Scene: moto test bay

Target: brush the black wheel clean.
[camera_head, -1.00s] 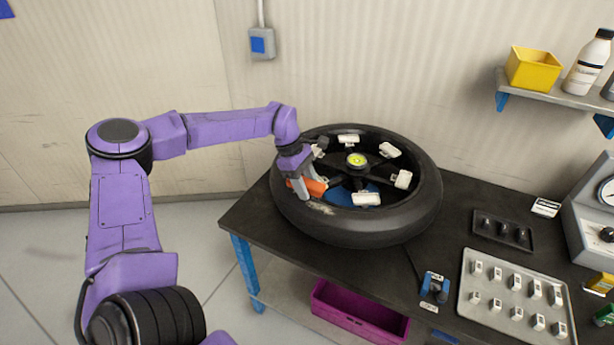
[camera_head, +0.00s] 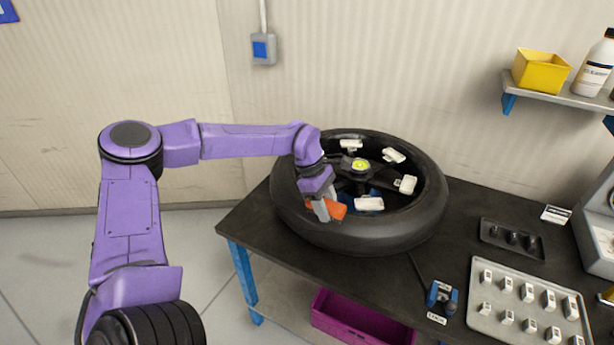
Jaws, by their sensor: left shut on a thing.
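The black wheel (camera_head: 400,232) lies flat on the dark table, with several white blocks inside its rim and a yellow-green centre. My left gripper (camera_head: 322,210) is over the wheel's near left part, shut on an orange-red thing (camera_head: 337,207), which looks like the brush. The gripper hides part of it, and I cannot tell whether its bristles touch the tyre. No light smudge shows on the tyre's visible near side. My right gripper is not in view.
The table (camera_head: 300,256) has a small blue device (camera_head: 440,297), a dark tray (camera_head: 512,239) and a grey tray (camera_head: 497,330) of white pieces to the right. A magenta bin (camera_head: 350,325) sits below. A shelf with a yellow box (camera_head: 540,70) is at upper right.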

